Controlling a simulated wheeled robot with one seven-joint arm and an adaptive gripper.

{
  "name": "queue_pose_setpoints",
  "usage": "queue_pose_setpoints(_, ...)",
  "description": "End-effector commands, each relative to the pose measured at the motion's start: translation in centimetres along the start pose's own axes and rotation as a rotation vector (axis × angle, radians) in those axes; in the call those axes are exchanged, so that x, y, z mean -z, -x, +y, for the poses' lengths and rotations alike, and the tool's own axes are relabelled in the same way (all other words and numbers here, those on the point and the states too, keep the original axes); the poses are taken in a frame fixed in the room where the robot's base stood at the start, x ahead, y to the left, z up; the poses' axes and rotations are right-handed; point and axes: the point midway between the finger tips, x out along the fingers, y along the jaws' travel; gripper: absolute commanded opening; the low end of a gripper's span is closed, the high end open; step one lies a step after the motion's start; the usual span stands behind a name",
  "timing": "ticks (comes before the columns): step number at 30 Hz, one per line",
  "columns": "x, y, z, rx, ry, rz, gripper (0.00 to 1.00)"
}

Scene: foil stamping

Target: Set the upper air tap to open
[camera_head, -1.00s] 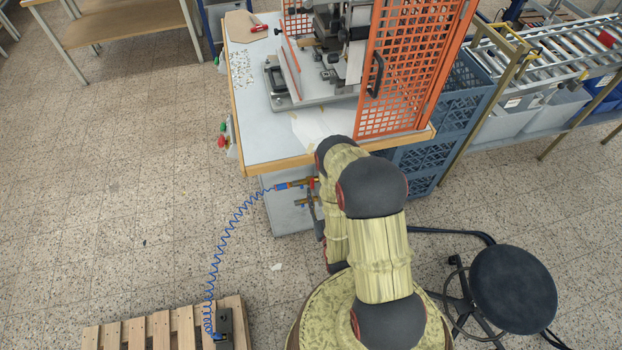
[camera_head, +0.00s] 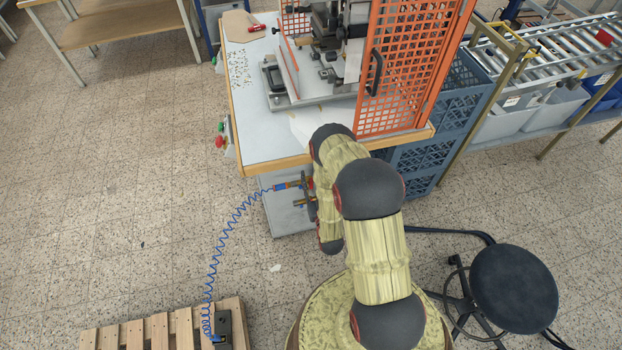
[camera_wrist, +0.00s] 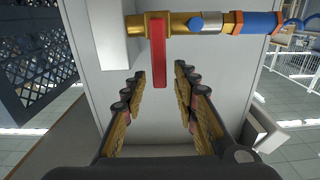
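The upper air tap (camera_wrist: 182,23) is a brass fitting across the top of the wrist view. Its flat red lever (camera_wrist: 158,55) hangs straight down in the picture, at right angles to the pipe. A blue connector (camera_wrist: 258,22) joins its right end. In the head view the tap (camera_head: 294,185) is on the front of the cabinet, above a lower brass tap (camera_head: 300,203). My gripper (camera_wrist: 160,76) is open, its fingertips on either side of the lever's lower end with visible gaps. In the head view my arm partly hides the taps and gripper.
A coiled blue hose (camera_head: 217,250) runs from the upper tap to a wooden pallet (camera_head: 135,335). The tabletop (camera_head: 255,142) overhangs the cabinet. Blue crates (camera_head: 425,158) stand right of it, and a dark stool (camera_head: 514,288) stands at the lower right.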

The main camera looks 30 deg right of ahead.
Motion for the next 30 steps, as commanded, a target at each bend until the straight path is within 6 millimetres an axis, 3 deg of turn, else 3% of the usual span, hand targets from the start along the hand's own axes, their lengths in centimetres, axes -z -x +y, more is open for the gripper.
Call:
queue_pose_setpoints(14,-0.01,0.02,0.0,0.0,0.0,0.0,0.01)
queue_pose_setpoints(30,-0.05,0.03,-0.26,0.001,0.032,0.0,0.0)
